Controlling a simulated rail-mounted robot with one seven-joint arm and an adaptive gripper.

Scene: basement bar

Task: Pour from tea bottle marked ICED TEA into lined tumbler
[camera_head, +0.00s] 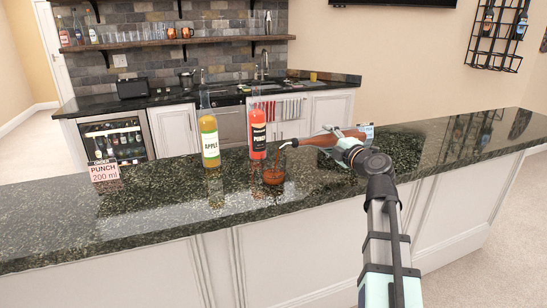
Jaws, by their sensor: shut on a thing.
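My gripper (345,143) is shut on a bottle with dark brown liquid (320,141), held tilted nearly level above the counter. Its neck and metal spout point left and downward. The bottle's label is mostly hidden by the gripper, so I cannot read it. The tumbler (273,176) stands on the counter just below and left of the spout. It has reddish-brown liquid in it. A thin dark streak seems to run from the spout tip down to the tumbler, but it is too small to be sure. Lines on the tumbler are too small to make out.
A yellow APPLE bottle (210,142) and a red PUNCH bottle (258,135) stand upright behind the tumbler, to its left. An order card (104,172) reading PUNCH 200 ml stands at the counter's left. The granite counter (440,150) is clear on the right.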

